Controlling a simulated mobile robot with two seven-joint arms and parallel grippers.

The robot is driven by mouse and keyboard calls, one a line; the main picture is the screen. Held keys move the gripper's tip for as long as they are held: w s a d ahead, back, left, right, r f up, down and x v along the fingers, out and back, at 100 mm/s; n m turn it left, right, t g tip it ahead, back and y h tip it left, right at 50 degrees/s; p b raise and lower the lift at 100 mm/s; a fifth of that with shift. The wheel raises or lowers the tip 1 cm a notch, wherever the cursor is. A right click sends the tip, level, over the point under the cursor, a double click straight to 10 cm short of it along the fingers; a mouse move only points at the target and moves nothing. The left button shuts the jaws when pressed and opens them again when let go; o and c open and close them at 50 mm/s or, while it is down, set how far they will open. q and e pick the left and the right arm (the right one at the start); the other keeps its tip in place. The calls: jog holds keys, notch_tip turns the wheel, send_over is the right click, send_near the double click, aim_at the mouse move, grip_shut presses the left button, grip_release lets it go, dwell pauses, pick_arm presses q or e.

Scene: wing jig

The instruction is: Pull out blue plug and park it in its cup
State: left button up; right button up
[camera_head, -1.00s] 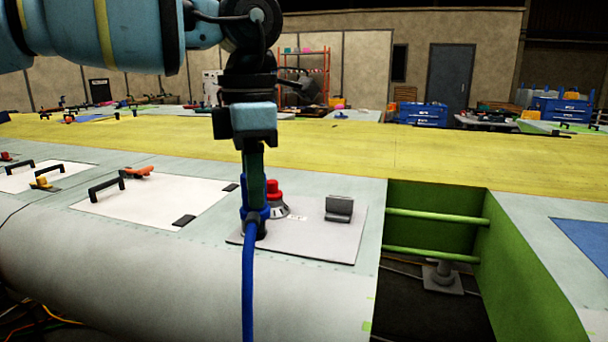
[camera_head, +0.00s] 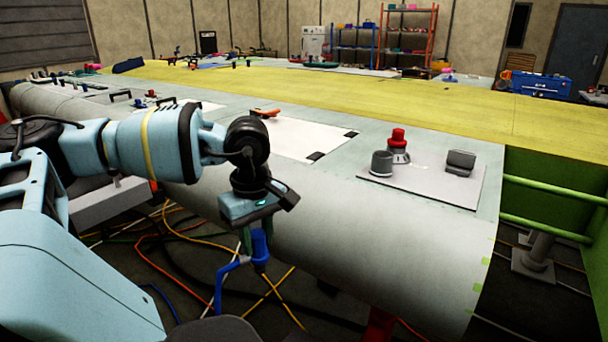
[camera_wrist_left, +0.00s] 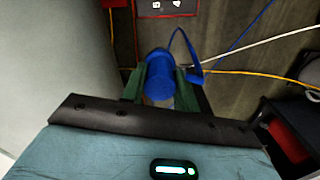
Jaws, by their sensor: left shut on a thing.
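My left gripper (camera_head: 256,243) is shut on the blue plug (camera_head: 260,248), in front of the wing's curved edge and off the panel. A blue cable (camera_head: 228,268) hangs from the plug. In the left wrist view the blue plug (camera_wrist_left: 160,76) sits between the green fingers, with its cable looping to the right. A grey cylindrical cup (camera_head: 382,163) stands on the square plate (camera_head: 430,188), with no plug visible in it. Beside it a red plug (camera_head: 398,138) stands in a grey conical base. My right gripper is not in view.
A grey bracket (camera_head: 460,162) stands on the plate's right part. A green-walled opening (camera_head: 550,190) with green bars lies to the right. Loose cables (camera_head: 185,245) cover the floor below the wing's edge.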

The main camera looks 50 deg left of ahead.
pick_arm(q)
jog(key=d+f+m, duration=0.8)
jog(key=d, duration=0.1)
jog(key=w+d+f+m, duration=0.1)
jog(key=w+d+m, duration=0.1)
jog(key=d+m, duration=0.8)
jog(key=d, duration=0.5)
jog(key=shift+w+d+f, duration=0.2)
jog(key=shift+w+d, duration=0.15)
jog(key=shift+d, duration=0.05)
jog(key=shift+s, duration=0.1)
